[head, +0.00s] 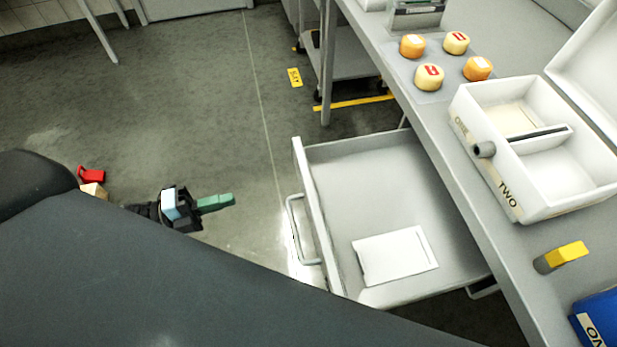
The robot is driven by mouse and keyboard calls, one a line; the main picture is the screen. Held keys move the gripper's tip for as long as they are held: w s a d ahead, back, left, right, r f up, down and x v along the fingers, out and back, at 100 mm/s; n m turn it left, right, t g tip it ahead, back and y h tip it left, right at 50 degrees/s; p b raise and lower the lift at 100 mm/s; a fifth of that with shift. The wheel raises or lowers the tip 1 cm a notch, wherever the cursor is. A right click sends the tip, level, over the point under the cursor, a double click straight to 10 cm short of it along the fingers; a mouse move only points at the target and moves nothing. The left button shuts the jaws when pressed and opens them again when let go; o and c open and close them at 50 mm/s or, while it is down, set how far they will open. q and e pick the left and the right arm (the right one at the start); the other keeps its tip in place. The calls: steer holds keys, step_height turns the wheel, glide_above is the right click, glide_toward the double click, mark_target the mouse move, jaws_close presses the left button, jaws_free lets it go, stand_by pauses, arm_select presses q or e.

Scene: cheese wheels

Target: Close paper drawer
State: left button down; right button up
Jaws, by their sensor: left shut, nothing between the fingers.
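The paper drawer (365,165) is pulled out from under the counter, with its open top showing. A white sheet or pad of paper (395,256) lies inside it. A pale bar handle (296,232) is on the drawer's left-facing front panel. My left gripper (215,203) is to the left of the handle, apart from it, with its green fingers together and nothing between them. My right gripper is not in view. The near corner of the drawer is hidden behind a large dark shape in the foreground.
On the counter (470,200) stand a white two-compartment box (498,192) with its lid open, several cheese wheels (429,77), a yellow-and-grey block (560,256) and a blue item (598,318). A red object (91,175) shows at the left. Floor is clear between gripper and drawer.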

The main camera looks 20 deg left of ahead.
arm_select(q)
steer(key=shift+w+r+m+g+h, duration=0.1)
steer(key=shift+m+g+h, duration=0.25)
steer(key=shift+m, duration=0.45)
steer(key=p, duration=0.2)
glide_toward(301, 184)
steer(key=x, duration=0.5)
steer(key=shift+w+d+r, duration=0.15)
steer(key=shift+w+d, duration=0.05)
steer(key=shift+d, duration=0.1)
steer(key=shift+w+d, duration=0.25)
steer(key=shift+d, duration=0.3)
steer(key=shift+w, duration=0.1)
